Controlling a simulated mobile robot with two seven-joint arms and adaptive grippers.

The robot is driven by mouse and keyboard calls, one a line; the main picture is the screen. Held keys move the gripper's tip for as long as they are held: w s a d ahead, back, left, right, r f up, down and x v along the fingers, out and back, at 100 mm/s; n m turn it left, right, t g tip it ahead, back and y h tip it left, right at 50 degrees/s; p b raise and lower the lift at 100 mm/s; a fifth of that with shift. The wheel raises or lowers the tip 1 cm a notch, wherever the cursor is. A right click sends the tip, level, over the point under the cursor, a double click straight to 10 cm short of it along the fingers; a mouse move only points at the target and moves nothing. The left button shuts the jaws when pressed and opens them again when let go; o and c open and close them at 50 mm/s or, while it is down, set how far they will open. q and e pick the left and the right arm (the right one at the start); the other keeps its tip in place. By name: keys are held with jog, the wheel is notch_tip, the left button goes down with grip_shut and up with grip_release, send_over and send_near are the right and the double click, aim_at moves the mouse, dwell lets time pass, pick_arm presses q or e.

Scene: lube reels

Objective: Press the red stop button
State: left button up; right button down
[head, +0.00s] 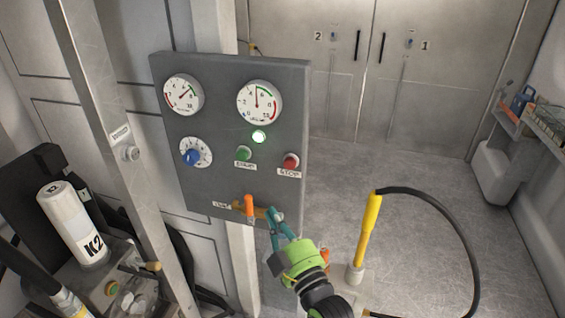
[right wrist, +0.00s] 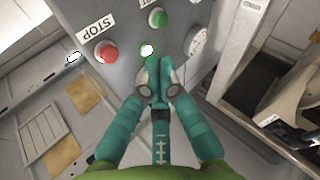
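The red stop button (head: 291,161) sits at the right of the grey control panel (head: 225,190), above its STOP label. In the right wrist view the red button (right wrist: 106,52) is up and left of my fingertips. My right gripper (head: 274,212) is in front of the panel's lower right edge, below the button and apart from it. In the right wrist view my right gripper's teal fingers (right wrist: 158,72) come together at the tips, with nothing seen between them. The distance from tips to panel is hard to tell. My left gripper is not in view.
The green start button (head: 243,153) and a lit green lamp (head: 258,137) are close to the stop button. A blue knob (head: 191,157) is farther left. An orange valve handle (head: 249,205) sticks out beside my right fingertips. A yellow hose wand (head: 368,229) stands right.

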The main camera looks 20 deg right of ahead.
aim_at(290, 163)
jog(key=shift+t, duration=0.7)
jog(key=r, duration=0.5)
jog(key=shift+s, duration=0.25)
jog(key=w+d+b, duration=0.2)
jog(key=w+d, duration=0.3)
jog(key=w, duration=0.2)
jog(key=shift+w, duration=0.15)
dwell(0.7)
jog(key=shift+w+d, duration=0.2)
jog(key=shift+w, duration=0.15)
jog(key=shift+w+d, duration=0.3)
jog(key=shift+w, duration=0.1)
dwell(0.7)
jog(key=shift+s+a, duration=0.1)
jog(key=shift+s, duration=0.05)
jog(key=shift+s+a+p, duration=0.4)
jog(key=shift+s, duration=0.25)
